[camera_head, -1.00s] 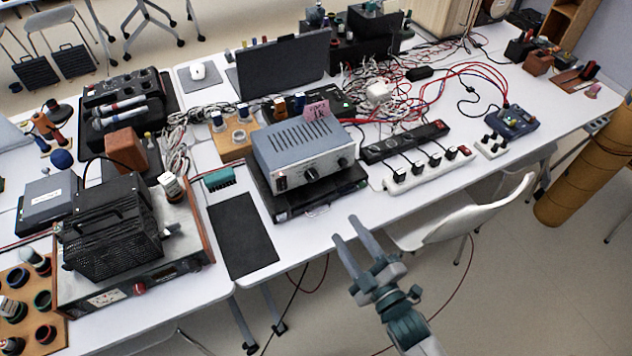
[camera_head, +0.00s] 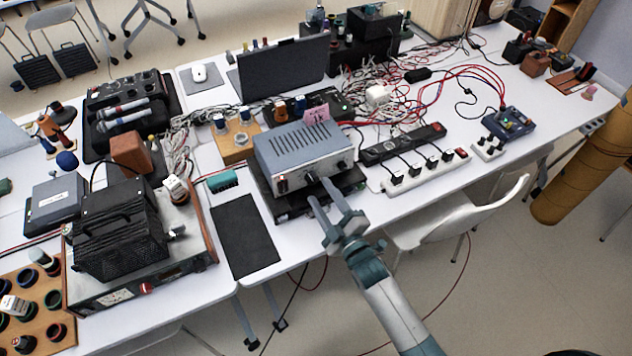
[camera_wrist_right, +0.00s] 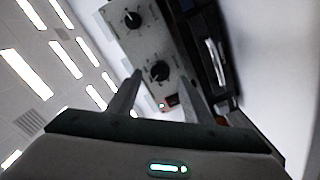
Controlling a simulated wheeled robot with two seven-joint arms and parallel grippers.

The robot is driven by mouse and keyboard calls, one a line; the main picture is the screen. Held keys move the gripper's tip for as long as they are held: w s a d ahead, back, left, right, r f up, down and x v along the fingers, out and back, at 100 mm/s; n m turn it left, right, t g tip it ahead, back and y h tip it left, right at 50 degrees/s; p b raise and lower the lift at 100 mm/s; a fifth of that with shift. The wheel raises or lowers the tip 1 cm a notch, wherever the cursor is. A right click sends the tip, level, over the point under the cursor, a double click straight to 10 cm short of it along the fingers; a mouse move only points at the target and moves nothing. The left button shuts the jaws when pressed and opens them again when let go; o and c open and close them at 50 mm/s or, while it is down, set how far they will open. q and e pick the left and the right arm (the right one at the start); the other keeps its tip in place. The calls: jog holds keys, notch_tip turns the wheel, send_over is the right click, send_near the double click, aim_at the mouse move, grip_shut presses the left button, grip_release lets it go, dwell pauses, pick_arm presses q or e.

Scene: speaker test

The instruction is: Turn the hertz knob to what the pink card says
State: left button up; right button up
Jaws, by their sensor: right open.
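The grey amplifier-like box (camera_head: 300,150) stands on a black unit on the table, with the pink card (camera_head: 317,113) behind its top. The card's writing is small; it seems to end in "1K". The box's front has two black knobs, a left one (camera_head: 310,177) and a right one (camera_head: 341,165). Their labels are too small to read, so I cannot tell which is hertz. My right gripper (camera_head: 319,190) is open before the left knob. In the right wrist view that knob (camera_wrist_right: 160,71) shows between the fingertips; contact is unclear. The other knob (camera_wrist_right: 132,20) lies beyond. My left gripper is out of view.
A white power strip (camera_head: 420,170) with plugs lies right of the box. A black mat (camera_head: 246,235) lies to its left. A black caged device (camera_head: 118,235) stands further left. A white chair (camera_head: 460,215) is at the table's front. Tangled cables lie behind.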

aim_at(313, 182)
jog(key=shift+p+x, duration=0.35)
jog(key=shift+x, duration=1.7)
jog(key=c, duration=1.1)
